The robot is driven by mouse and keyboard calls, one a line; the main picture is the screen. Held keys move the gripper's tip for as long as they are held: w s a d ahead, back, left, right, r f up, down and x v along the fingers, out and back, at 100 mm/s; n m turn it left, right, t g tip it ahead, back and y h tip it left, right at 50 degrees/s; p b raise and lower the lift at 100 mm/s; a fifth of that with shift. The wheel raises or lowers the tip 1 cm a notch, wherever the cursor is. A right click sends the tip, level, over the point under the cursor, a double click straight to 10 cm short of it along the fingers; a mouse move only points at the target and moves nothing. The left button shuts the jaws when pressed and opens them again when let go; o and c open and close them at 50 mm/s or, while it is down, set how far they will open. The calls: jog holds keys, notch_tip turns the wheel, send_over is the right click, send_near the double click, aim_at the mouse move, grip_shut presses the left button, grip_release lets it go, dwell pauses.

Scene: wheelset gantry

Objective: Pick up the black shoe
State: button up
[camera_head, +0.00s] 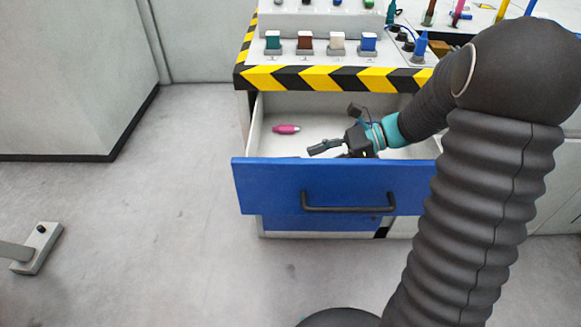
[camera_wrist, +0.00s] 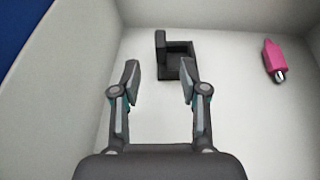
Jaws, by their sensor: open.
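The black shoe (camera_wrist: 184,68) shows in the wrist view as a dark L-shaped block, with one upright part and a lower part, on the pale floor of the open drawer (camera_wrist: 240,100). My gripper (camera_wrist: 160,76) is open and empty. The shoe lies ahead of the fingertips, a little right of the middle between them, and the right finger overlaps its near edge. In the head view my gripper (camera_head: 328,149) is inside the drawer, low behind its blue front (camera_head: 268,188). I cannot make out the shoe clearly in that view.
A pink object (camera_head: 286,129) lies in the drawer, right of the shoe in the wrist view (camera_wrist: 272,60). The drawer's walls close in around my gripper. The striped bench edge (camera_head: 330,78) overhangs the back. A black handle (camera_head: 348,208) is on the drawer front.

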jog(key=shift+x, duration=3.1)
jog(key=shift+w+a+r, duration=0.1)
grip_shut()
